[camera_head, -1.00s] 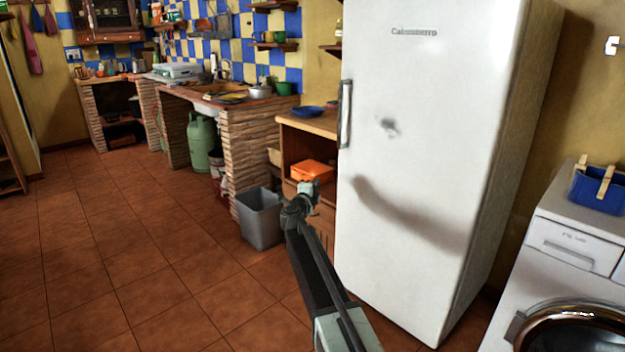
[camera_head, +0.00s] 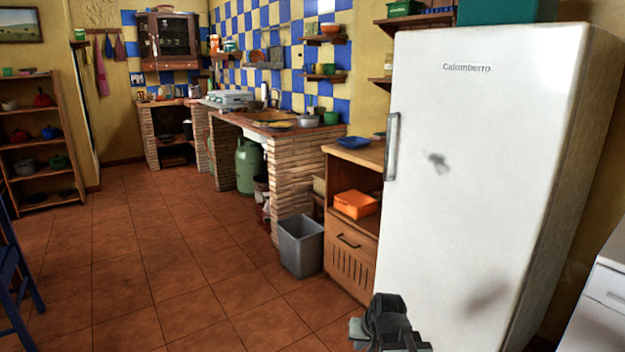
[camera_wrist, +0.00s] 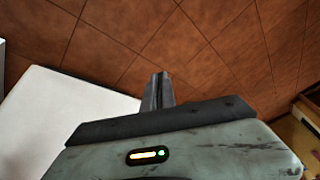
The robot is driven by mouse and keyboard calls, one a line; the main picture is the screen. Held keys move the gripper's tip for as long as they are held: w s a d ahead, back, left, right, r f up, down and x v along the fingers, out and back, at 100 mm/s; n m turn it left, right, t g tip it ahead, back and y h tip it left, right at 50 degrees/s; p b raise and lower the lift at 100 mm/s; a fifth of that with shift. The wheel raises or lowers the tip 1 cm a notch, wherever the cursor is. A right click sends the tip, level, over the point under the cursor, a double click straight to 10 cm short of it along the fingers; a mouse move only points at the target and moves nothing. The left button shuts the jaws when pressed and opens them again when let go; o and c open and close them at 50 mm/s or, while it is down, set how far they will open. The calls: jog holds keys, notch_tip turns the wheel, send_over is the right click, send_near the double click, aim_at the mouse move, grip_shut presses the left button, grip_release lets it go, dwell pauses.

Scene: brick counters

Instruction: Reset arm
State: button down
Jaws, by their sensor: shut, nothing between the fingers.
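My gripper (camera_wrist: 158,90) shows in the wrist view with its fingers together and nothing between them, above the tiled floor. In the head view my arm's dark end (camera_head: 385,322) shows low in the picture, in front of the lower part of the white fridge (camera_head: 480,160). A white surface (camera_wrist: 70,115) lies at the left of the wrist view.
A grey bin (camera_head: 300,246) stands on the floor beside a wooden cabinet (camera_head: 350,262) holding an orange box (camera_head: 355,204). Brick counters run along the back wall. A blue chair (camera_head: 18,275) is at the left edge. The floor (camera_head: 150,260) between is clear.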

jog(key=s+d+g+h+p, duration=0.15)
jog(key=s+d+g, duration=0.3)
jog(key=s, duration=0.55)
notch_tip(320, 180, up, 33)
jog(key=a+p, duration=0.1)
jog(key=p, duration=3.2)
